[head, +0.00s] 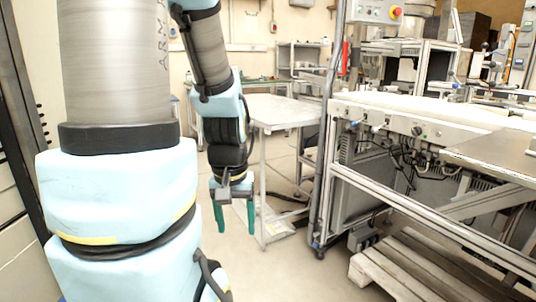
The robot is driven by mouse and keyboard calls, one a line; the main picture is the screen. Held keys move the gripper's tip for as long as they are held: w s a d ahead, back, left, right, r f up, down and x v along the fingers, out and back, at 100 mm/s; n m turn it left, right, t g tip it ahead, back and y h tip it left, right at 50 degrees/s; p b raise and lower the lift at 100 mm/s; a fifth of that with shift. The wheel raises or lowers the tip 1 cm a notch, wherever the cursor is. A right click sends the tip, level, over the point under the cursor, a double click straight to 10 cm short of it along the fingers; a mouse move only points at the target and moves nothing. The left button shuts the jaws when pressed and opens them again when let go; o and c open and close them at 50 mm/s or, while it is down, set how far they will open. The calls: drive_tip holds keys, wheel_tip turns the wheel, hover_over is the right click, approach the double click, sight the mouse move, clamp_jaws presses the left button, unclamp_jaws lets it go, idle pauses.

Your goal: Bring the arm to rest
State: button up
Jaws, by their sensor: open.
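My gripper (235,215) hangs at the end of my arm, left of the middle of the head view, with its two green fingers pointing down. The fingers are apart, and nothing shows between them. It hangs in front of a light table (285,108), below the level of its top. My own arm links and column fill the left side of the view and hide part of the room behind them. No tape reels can be made out.
A metal-framed workbench (430,205) with cables and a red knob (396,12) above stands at the right. A wooden pallet (405,265) lies on the floor under it. Shelving (300,58) stands at the back. A strip of floor between my arm and the workbench is clear.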

wheel_tip(320, 180, up, 17)
drive_tip(key=p, duration=1.6)
drive_tip(key=shift+w+r, duration=0.2)
drive_tip(key=shift+w, duration=0.15)
